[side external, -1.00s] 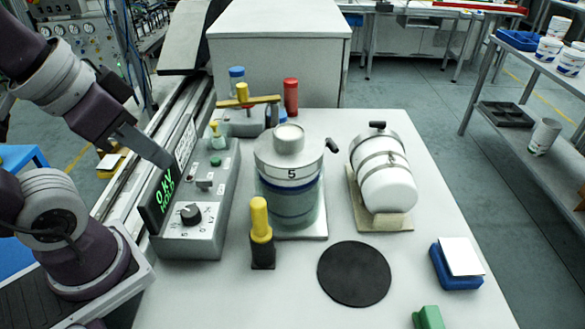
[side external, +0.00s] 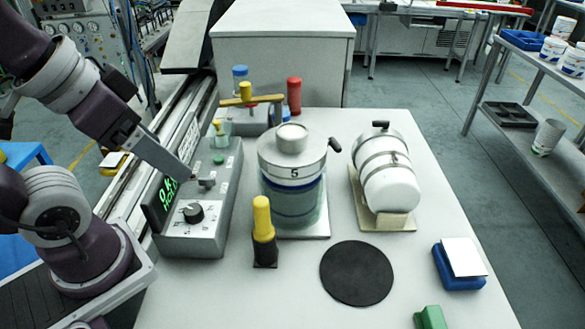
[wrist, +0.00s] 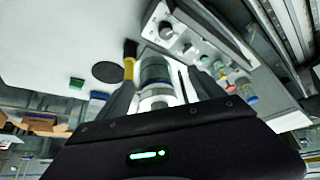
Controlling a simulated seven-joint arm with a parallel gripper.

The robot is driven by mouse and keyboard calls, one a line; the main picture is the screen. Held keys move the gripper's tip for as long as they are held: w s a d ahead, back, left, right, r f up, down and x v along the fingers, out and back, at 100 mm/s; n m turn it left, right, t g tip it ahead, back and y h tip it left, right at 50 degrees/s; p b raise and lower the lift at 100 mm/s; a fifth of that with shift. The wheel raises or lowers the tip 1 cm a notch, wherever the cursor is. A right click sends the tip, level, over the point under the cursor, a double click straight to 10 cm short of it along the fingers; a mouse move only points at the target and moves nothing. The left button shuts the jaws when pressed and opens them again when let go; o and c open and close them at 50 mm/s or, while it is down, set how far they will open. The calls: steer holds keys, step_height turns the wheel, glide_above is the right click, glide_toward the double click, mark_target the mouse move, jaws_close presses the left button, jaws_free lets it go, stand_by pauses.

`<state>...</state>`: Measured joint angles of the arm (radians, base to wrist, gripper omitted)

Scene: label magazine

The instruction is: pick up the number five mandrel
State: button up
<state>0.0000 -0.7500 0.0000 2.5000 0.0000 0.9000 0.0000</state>
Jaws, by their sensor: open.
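The number five mandrel (side external: 292,195) is an upright canister with a grey lid, a knob on top, a black side handle and a "5" on its rim. It stands on a pale plate right of the control box. My gripper (side external: 183,172) is left of it, above the control box, apart from it. In the wrist view, the canister (wrist: 155,78) shows beyond and between the two spread fingers of my gripper (wrist: 162,82). The gripper is open and holds nothing.
The control box (side external: 195,225) with dial and green display lies under my gripper. A yellow-handled tool (side external: 263,225) stands in front of the mandrel. A second canister (side external: 388,185) lies tilted on a cradle to the right. A black disc (side external: 357,273) lies in front; red and blue-capped items stand behind.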

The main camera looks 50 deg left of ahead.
steer(key=w+r+m+g, duration=0.1)
steer(key=w+r+m, duration=0.3)
steer(key=w, duration=0.2)
steer(key=m+g, duration=0.5)
steer(key=m, duration=0.7)
glide_above(293, 130)
steer(key=shift+s+a+f, duration=0.1)
steer(key=shift+a+f, duration=0.05)
steer(key=shift+f, duration=0.55)
step_height(293, 130, down, 7)
steer(key=shift+f, duration=0.15)
jaws_close()
